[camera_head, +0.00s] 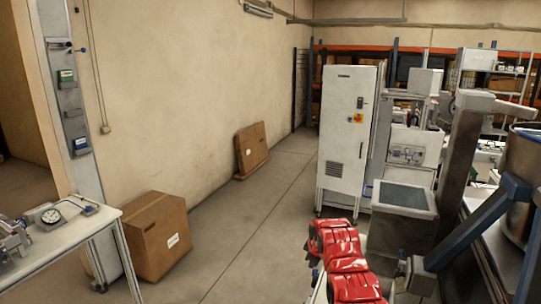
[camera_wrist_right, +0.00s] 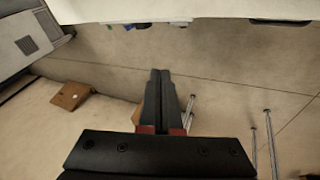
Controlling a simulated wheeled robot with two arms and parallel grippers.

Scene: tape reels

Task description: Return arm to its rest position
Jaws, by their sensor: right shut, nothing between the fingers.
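My right gripper (camera_wrist_right: 160,75) shows in the right wrist view with its two dark fingers together and nothing between them. It is in free air above the floor, apart from every object. In the head view, red parts of what looks like my right arm stand at the bottom, right of centre; the fingertips cannot be made out there. My left gripper is not in view.
A white cabinet (camera_head: 347,140) stands beyond the red parts, with machinery to its right. A table (camera_head: 85,236) with a gauge is at left. The floor (camera_head: 245,235) between is clear.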

